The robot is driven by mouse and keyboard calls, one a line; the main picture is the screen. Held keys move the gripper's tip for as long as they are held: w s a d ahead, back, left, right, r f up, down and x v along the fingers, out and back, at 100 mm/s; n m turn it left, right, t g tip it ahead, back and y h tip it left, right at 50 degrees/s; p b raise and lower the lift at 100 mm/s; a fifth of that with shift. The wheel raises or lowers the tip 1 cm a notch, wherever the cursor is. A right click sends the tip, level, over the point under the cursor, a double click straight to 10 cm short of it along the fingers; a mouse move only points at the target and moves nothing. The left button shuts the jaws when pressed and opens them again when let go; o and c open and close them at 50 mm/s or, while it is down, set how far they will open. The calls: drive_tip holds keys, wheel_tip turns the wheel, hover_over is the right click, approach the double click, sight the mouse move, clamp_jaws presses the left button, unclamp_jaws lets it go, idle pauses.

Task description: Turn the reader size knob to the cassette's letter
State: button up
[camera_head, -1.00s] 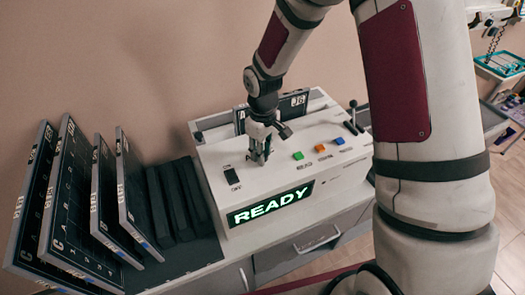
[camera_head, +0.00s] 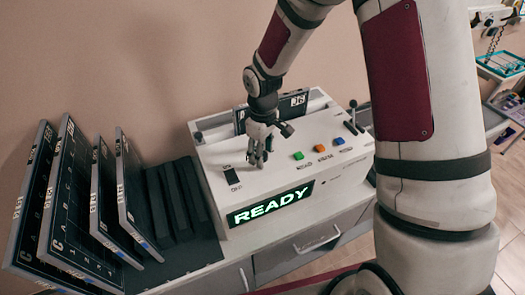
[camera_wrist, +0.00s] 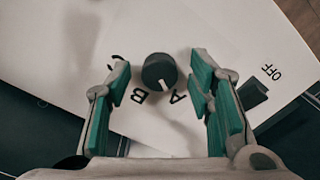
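The size knob (camera_wrist: 159,70) is a round dark knob with a white pointer line, in the middle of the wrist view. Its pointer faces the bottom of that view, between the printed B (camera_wrist: 138,97) and A (camera_wrist: 176,97). Another mark at left is partly hidden by a finger. My gripper (camera_wrist: 161,83) is open, with a teal-padded finger on each side of the knob and gaps between. In the head view my gripper (camera_head: 257,158) is over the reader's (camera_head: 225,152) white top and hides the knob. A dark cassette (camera_head: 296,102) stands at the reader's back; its marking is too small to read surely.
The reader's display (camera_head: 270,204) shows READY. A black switch (camera_head: 231,176) is left of my gripper; green (camera_head: 299,156), orange (camera_head: 320,148) and blue (camera_head: 338,141) buttons are at right. Several dark cassettes (camera_head: 73,210) stand in a rack (camera_head: 191,263) at left.

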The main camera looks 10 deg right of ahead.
drive_tip(key=shift+r, duration=0.1)
wheel_tip(320, 180, up, 12)
idle(0.6)
idle(0.4)
